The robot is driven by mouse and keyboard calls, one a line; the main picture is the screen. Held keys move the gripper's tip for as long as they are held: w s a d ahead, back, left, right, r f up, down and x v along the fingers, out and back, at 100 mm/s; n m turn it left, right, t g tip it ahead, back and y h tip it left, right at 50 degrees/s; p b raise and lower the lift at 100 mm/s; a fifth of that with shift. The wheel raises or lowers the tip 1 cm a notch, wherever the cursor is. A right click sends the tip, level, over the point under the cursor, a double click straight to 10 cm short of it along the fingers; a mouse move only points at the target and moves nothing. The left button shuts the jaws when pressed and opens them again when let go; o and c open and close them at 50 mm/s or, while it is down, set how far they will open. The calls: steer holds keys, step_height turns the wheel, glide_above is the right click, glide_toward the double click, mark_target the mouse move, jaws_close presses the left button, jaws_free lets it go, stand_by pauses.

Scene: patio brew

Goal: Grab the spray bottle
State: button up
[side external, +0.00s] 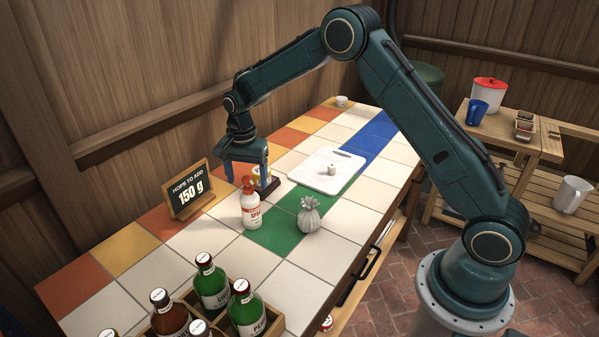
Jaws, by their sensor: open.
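The spray bottle (250,208) is white with a red-orange top and red lettering. It stands upright on the tiled table, at the edge of the green tiles. My gripper (247,178) is open and points down just behind and above the bottle's top. Its fingers partly overlap a small yellow-and-white item on a dark base (266,183) behind the bottle. I cannot tell from this view how far the fingertips are from the bottle.
A grey pinecone-like ornament (308,215) stands right of the bottle. A hops sign (190,190) reading 150 g stands to the left. A white cutting board (311,173) lies behind. A wooden crate (262,322) of bottles is in front. White tiles between are clear.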

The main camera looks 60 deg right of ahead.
mark_target(248, 191)
steer(key=shift+f, duration=2.65)
steer(key=c, duration=1.6)
